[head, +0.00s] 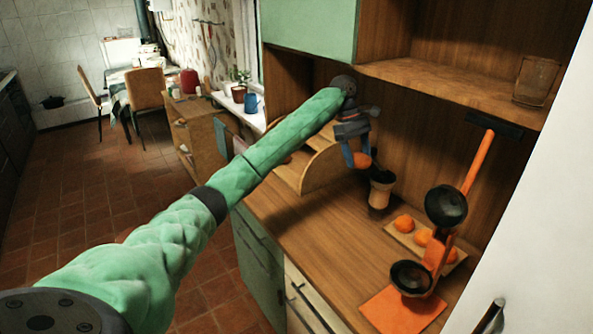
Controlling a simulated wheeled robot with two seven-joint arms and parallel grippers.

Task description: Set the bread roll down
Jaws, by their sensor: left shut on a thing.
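My left arm reaches across the picture from the lower left. Its gripper (356,162) is shut on the bread roll (363,160), a small orange-brown thing of which only a part shows between the blue fingers. The gripper is above the wooden counter (317,233), beside the curved side of a wooden bread box (324,168). Whether the roll touches anything below is hard to tell. My right gripper is not in view.
A dark-rimmed wooden vessel (379,194) stands just right of the gripper. Several oranges (403,223) lie on a board. An orange lever press (437,250) with black cups stands farther right. A shelf (455,86) overhangs the counter. The counter's front left is clear.

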